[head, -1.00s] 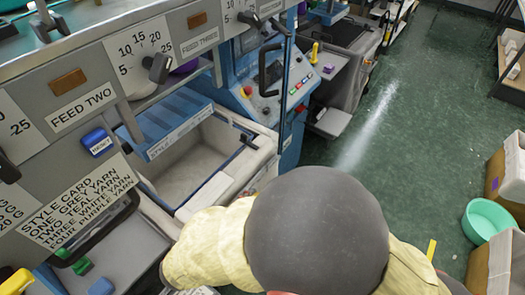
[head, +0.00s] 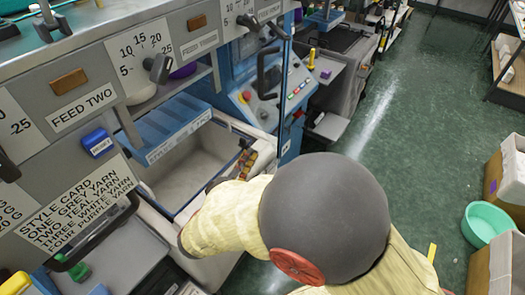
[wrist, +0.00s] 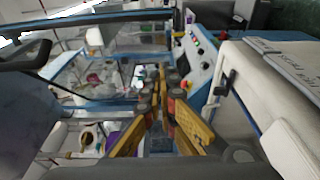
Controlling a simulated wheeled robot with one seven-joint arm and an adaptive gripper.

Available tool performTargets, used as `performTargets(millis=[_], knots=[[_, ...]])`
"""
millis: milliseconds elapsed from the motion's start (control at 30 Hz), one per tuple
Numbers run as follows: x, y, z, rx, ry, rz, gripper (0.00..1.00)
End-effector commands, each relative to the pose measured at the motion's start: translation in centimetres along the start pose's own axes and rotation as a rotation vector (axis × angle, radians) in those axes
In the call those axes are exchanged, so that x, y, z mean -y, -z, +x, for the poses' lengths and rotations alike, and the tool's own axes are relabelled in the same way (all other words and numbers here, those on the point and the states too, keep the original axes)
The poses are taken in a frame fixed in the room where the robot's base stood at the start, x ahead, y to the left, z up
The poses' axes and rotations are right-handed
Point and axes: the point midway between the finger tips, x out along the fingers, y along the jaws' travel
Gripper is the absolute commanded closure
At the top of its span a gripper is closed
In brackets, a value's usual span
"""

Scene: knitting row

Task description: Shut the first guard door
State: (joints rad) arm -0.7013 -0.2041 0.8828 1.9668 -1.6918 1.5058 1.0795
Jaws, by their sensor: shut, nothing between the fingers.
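A guard door, seemingly a clear panel with a blue upright edge (head: 287,110), stands beyond the feed row in the head view. Its black bar handle (head: 263,75) is on the side facing me. Whether this is the first door, and how far it stands open, I cannot tell. My gripper (head: 248,158) is below the handle, apart from it, by the right rim of the grey bin. In the wrist view my gripper (wrist: 160,78) shows yellow-orange fingers with dark pads brought together, with nothing held.
A green basin (head: 487,222) and cardboard boxes stand right.

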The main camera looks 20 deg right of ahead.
Motion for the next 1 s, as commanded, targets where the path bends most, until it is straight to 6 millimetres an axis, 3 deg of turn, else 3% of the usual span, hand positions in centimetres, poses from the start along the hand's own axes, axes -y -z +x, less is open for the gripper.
performTargets(millis=[100, 333, 1000], knots=[[0.0, -0.3, 2.0, 0.004, -0.001, 0.000, 1.00], [0.0, -2.4, 3.9, 0.002, -0.001, -0.001, 1.00], [0.1, -3.0, 4.3, 0.000, 0.000, -0.001, 1.00]])
